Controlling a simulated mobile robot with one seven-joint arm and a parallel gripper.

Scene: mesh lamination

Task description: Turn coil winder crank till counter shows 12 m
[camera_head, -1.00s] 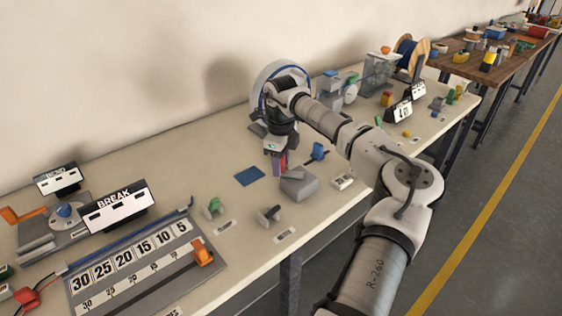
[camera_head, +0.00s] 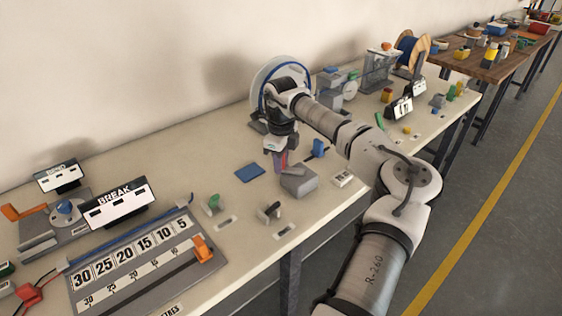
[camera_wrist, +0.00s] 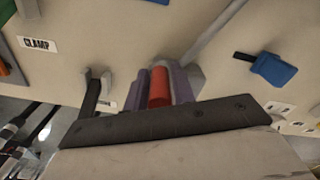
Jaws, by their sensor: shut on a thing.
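The coil winder's pale drum (camera_head: 262,84), with blue cable on it, stands against the wall, partly hidden by my arm. My gripper (camera_head: 279,160) points down in front of it. In the wrist view my gripper (camera_wrist: 162,88) is shut on the red crank handle (camera_wrist: 159,87), which stands between the purple-grey fingers. A grey rod (camera_wrist: 215,32) runs away behind the handle; its join is hidden. A white sign with black digits (camera_head: 402,108), apparently the counter, stands to the right; its number starts with 1, but the second digit is too small to read surely.
A grey block (camera_head: 299,182) lies close beside my gripper. A blue pad (camera_head: 250,172) and a blue-handled lever (camera_head: 318,148) are near. The BREAK sign (camera_head: 118,202) and length scale (camera_head: 140,255) stand left.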

